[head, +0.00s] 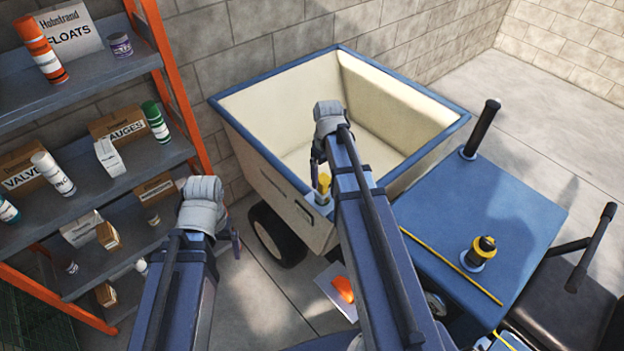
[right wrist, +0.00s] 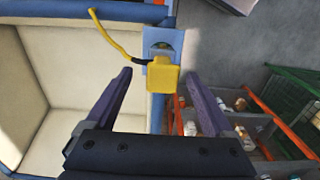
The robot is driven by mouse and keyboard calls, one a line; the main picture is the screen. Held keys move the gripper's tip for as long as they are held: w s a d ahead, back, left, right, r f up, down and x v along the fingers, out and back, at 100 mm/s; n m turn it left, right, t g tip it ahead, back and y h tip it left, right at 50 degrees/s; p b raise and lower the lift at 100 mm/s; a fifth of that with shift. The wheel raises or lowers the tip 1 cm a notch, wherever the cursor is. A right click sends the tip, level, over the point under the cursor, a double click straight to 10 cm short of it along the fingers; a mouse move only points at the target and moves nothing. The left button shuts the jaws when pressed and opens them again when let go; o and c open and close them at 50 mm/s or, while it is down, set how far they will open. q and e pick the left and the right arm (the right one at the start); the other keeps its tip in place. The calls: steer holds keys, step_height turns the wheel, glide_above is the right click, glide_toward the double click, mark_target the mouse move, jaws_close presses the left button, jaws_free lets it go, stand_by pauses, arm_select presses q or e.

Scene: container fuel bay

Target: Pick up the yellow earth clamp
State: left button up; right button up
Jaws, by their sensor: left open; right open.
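The yellow earth clamp (right wrist: 165,77) sits at a blue plate on the blue rim of the cream-sided cart (right wrist: 156,115). A yellow cable with a black end runs from it up and left in the right wrist view. In the head view the clamp (head: 323,184) shows at the cart's near corner, partly beside my right arm. My right gripper (right wrist: 158,74) is open, with a finger on each side of the clamp in the picture and gaps between; depth is hard to tell. My left gripper (head: 236,244) is open and empty, left of the cart.
A shelf rack (head: 95,170) with bottles and boxes stands at the left. A blue vehicle deck (head: 510,215) with a yellow-black beacon (head: 484,246) and posts is at the right. A sheet with an orange item (head: 343,289) lies low beside my right arm.

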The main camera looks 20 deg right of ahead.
mark_target(323, 190)
steer(key=shift+w, duration=0.35)
steer(key=shift+s+f+b, duration=0.1)
steer(key=shift+f+b, duration=0.35)
steer(key=shift+b, duration=0.05)
steer(key=shift+f+b, duration=0.9)
steer(key=shift+r, duration=0.1)
steer(key=f+b, duration=0.5)
steer(key=shift+a+f, duration=0.2)
steer(key=shift+a, duration=0.05)
steer(key=shift+r, duration=0.1)
steer(key=shift+c, duration=0.4)
jaws_close()
